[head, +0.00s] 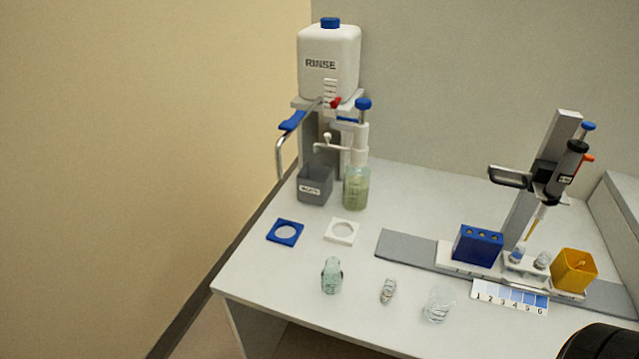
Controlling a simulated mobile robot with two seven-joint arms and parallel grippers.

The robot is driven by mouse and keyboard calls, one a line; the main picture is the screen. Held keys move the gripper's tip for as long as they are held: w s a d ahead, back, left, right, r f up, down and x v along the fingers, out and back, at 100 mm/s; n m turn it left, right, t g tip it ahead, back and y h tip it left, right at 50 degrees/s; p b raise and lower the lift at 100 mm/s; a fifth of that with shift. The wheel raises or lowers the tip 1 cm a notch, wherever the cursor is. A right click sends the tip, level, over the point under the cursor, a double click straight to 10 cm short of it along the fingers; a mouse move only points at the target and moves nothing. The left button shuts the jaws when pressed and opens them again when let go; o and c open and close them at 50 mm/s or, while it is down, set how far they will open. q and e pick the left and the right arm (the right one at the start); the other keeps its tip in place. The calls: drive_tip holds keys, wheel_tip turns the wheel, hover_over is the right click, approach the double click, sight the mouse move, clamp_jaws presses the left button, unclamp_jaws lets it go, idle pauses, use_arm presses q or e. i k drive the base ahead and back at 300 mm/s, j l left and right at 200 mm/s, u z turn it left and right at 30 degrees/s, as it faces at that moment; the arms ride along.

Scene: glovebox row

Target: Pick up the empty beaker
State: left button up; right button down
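A clear, empty-looking glass vessel (438,304), which appears to be the beaker, stands near the front edge of the white table (300,315). It is the rightmost of three glass items in a loose row. A small clear vial (388,291) is to its left, and a greenish glass bottle (331,276) is farther left. Nothing touches the beaker. Neither gripper shows in the head view. A dark rounded part, likely of my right arm, shows at the bottom right corner; its gripper is out of frame.
At the back left stand a white RINSE tank (329,65), a grey bin (314,186) and a pump bottle with green liquid (356,190). Blue (272,239) and white (331,239) ring holders lie in front. A pipette stand (530,205), blue block (478,247) and yellow cup (573,271) are right.

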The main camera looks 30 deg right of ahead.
sight(442, 298)
drive_tip(key=z, duration=1.85)
